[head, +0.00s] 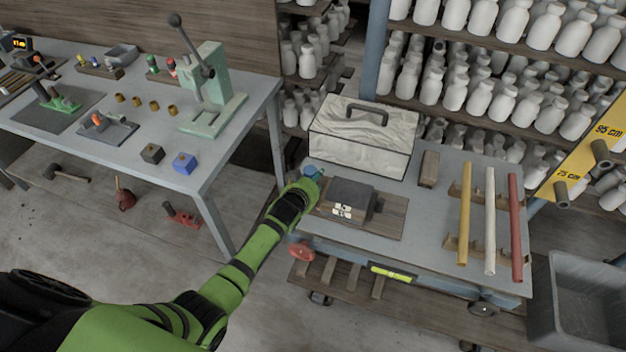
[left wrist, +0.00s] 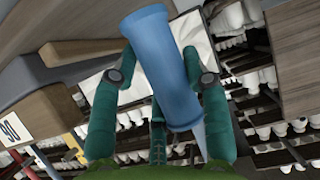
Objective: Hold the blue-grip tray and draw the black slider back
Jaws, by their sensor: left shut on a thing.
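The blue grip (head: 312,171) sticks out at the left end of a dark grey block-like body (head: 352,192), which rests on a brown wooden board on the cart. My left gripper (head: 306,183) is at the grip, reaching in from the left. In the left wrist view the blue grip (left wrist: 160,65) is a tapered cylinder between my teal fingers, which are shut on it. The tray beyond the grip is mostly hidden by my gripper. I cannot clearly make out the black slider. My right gripper is in neither view.
The grey cart top (head: 425,240) also holds a white toolbox (head: 362,140), a small wooden block (head: 430,169) and yellow, white and red rods (head: 490,220) on supports. A workbench (head: 185,170) stands left, a grey bin (head: 582,305) right. Bottle shelves (head: 450,75) stand behind.

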